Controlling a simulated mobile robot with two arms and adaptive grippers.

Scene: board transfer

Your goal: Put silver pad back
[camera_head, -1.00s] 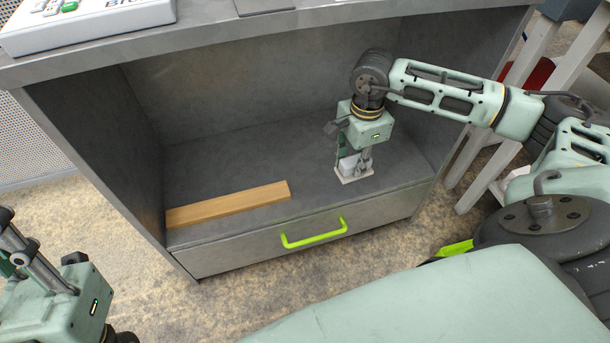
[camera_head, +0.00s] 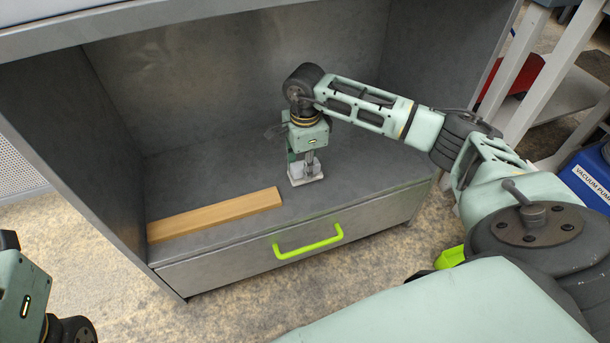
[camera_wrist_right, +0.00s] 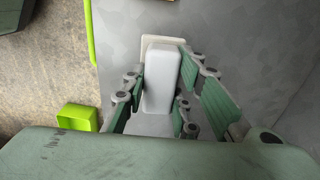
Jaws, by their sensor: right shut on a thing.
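The silver pad, a pale grey block on a flat square base, is between the fingers of my right gripper (camera_head: 308,165). The pad (camera_wrist_right: 162,75) shows best in the right wrist view, with green finger pads on both sides. In the head view its pale base (camera_head: 305,180) is at the foot of the gripper, low over the grey shelf (camera_head: 350,185). I cannot tell whether it touches the shelf. My right gripper points down and is shut on the pad. Part of my left gripper's body (camera_head: 25,300) shows at the lower left; its fingertips are out of view.
A long wooden board (camera_head: 215,214) lies on the shelf, left of the pad. The cabinet's side walls and back enclose the shelf. A drawer (camera_head: 230,260) with a lime-green handle (camera_head: 308,246) is below. Shelf room is clear to the right of the pad.

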